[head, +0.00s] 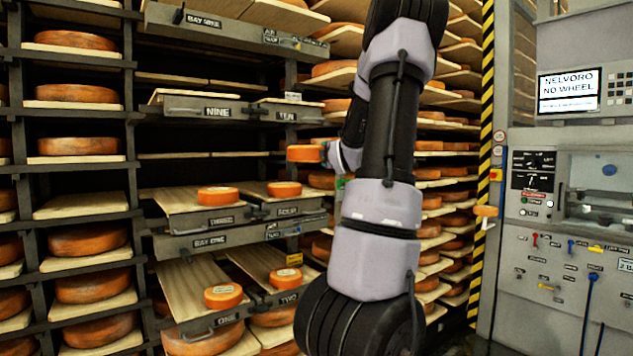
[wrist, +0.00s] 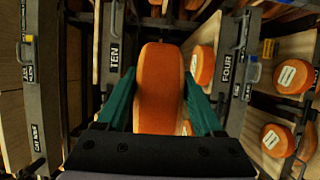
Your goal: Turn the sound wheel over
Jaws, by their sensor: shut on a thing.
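My gripper (wrist: 158,90) is shut on an orange cheese wheel (wrist: 158,62), with a green finger on each side of it. In the head view the held wheel (head: 304,153) is in the air in front of the rack, between board TEN and board FOUR. Small wheels with pale labels lie on board THREE (head: 217,196), board FOUR (head: 284,189), board ONE (head: 223,296) and board TWO (head: 285,278). I cannot tell which wheel is the sound one. My arm hides part of the rack.
Pulled-out board NINE (head: 196,97) and board TEN (head: 290,102) look bare. Boards three (head: 175,203) and one (head: 183,285) have bare wood behind their wheels. Large wheels fill the side racks. A machine (head: 560,240) at right has a screen (head: 569,93) reading "NELVORO NO WHEEL".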

